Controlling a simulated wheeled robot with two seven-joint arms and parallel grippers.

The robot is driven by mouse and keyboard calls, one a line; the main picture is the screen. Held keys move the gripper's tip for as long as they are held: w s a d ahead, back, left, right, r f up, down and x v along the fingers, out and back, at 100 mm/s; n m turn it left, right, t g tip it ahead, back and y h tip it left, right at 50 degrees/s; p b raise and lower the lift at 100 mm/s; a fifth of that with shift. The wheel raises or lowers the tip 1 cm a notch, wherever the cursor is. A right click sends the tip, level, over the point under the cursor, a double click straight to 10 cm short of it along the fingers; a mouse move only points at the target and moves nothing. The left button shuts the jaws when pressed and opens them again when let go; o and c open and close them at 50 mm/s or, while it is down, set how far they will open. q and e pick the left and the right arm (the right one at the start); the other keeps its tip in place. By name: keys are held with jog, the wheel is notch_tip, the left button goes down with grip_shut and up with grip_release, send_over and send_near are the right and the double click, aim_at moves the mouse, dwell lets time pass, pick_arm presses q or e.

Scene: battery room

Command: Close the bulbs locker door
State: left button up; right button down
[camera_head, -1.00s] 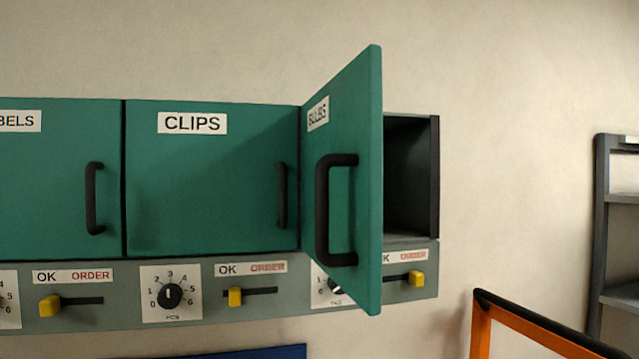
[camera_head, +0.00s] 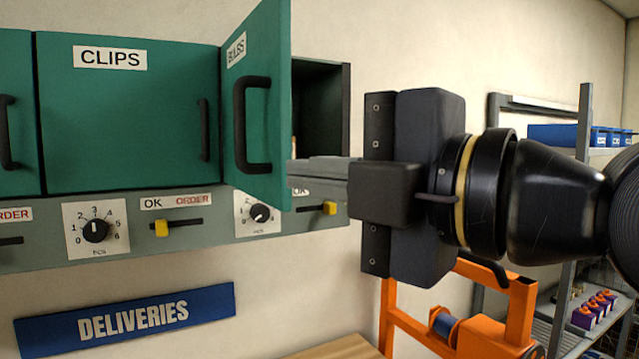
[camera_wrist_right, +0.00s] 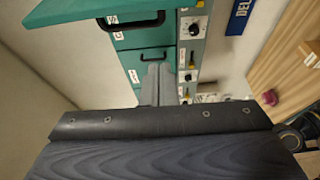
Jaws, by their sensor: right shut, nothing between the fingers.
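The green bulbs locker door (camera_head: 262,105) stands open, swung out toward me, with its black handle (camera_head: 250,125) on its face. Right of it, the dark inside of the bulbs locker (camera_head: 320,110) partly shows. My right gripper (camera_head: 318,169) comes in from the right, fingers shut and empty. Its fingertips point left, at the door's free edge on the inner side; the door hides their ends, and I cannot tell whether they touch. In the right wrist view the shut fingers (camera_wrist_right: 152,84) show below green doors. My left gripper is not in view.
The clips locker door (camera_head: 130,115) is shut, left of the bulbs locker. A grey strip with dials and yellow sliders (camera_head: 162,228) runs beneath. Below are a blue deliveries sign (camera_head: 125,318) and an orange frame (camera_head: 400,315). A shelf rack (camera_head: 575,200) stands at right.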

aim_at(282, 166)
jog(key=p+x, duration=0.2)
jog(key=x, duration=0.2)
jog(key=p+x, duration=0.2)
jog(key=x, duration=0.3)
jog(key=shift+a+r, duration=0.1)
jog(key=shift+r, duration=0.15)
jog(key=shift+w+a+f, duration=0.1)
jog(key=shift+w+a, duration=0.15)
jog(key=shift+w, duration=0.25)
jog(key=d, duration=0.1)
jog(key=w+d, duration=0.1)
jog(key=d, duration=0.1)
jog(key=shift+w+d+f, duration=0.1)
jog(key=shift+w+d, duration=0.05)
jog(key=shift+w, duration=0.35)
